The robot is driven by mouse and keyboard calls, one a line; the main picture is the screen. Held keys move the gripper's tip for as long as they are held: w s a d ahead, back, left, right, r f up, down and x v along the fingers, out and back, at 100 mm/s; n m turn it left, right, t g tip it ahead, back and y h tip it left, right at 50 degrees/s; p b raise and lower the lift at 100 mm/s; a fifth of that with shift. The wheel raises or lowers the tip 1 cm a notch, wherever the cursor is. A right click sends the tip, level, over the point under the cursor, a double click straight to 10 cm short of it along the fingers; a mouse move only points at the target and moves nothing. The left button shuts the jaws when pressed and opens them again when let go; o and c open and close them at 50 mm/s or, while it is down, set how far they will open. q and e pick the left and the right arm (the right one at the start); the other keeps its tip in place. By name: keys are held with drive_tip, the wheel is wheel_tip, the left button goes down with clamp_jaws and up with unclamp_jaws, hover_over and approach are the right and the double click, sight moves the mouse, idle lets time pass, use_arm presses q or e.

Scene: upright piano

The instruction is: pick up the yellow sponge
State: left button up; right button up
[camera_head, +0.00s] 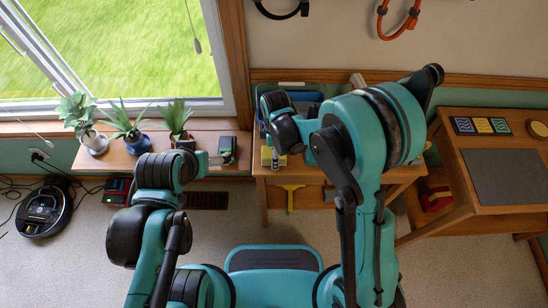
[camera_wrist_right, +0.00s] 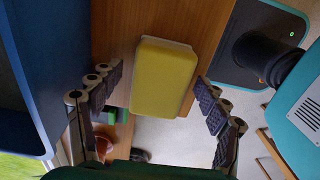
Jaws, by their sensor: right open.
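The yellow sponge (camera_wrist_right: 165,78) is a rounded block with a pale underside, seen in the right wrist view over the edge of a wooden tabletop. It lies between the two fingers of my right gripper (camera_wrist_right: 159,80), which are spread apart with a gap on each side. In the head view a small yellow patch of the sponge (camera_head: 267,155) shows at the wooden table's front edge, by my right gripper (camera_head: 277,158). My left gripper (camera_head: 208,158) is near the plant shelf's right end, apart from the sponge. Its fingers are too small to read.
A blue bin (camera_wrist_right: 25,70) stands close on the left in the wrist view. Potted plants (camera_head: 128,132) and a dark green box (camera_head: 228,147) are on the window shelf (camera_head: 140,160). A desk with a grey mat (camera_head: 505,175) stands right. A robot vacuum (camera_head: 42,210) is on the floor.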

drive_tip(key=shift+f, duration=0.45)
drive_tip(key=shift+r, duration=0.1)
drive_tip(key=c, duration=1)
drive_tip(key=shift+r, duration=0.1)
drive_tip(key=shift+c, duration=0.2)
